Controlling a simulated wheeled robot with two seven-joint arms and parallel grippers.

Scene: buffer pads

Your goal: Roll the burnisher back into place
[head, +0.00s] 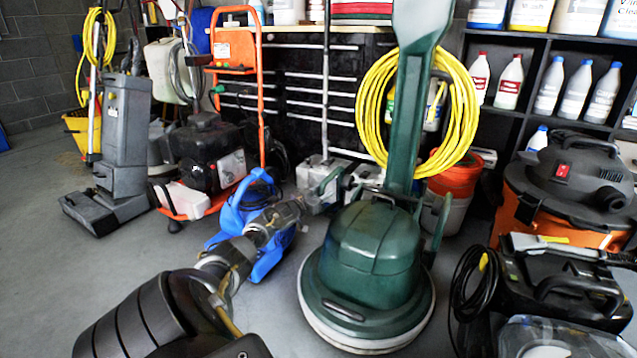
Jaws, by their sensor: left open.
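The burnisher (368,255) is a dark green floor machine with a round, pale-rimmed base. It stands upright on the grey floor in the middle of the view. Its tall green handle column rises out of the top of the view, and a yellow cable coil (463,110) hangs around it. My left gripper (298,206) reaches in from the lower left and is open. It is left of the burnisher's body, apart from it in the picture, and in front of a blue blower. The gap between its fingers is hard to make out. My right gripper is not in view.
The blue blower (233,214) stands left of the burnisher, and an orange-framed machine (200,160) and a grey upright machine (122,140) stand farther left. An orange-and-black vacuum (570,185) and a black machine (555,285) crowd the right. Bare floor (110,262) lies at left.

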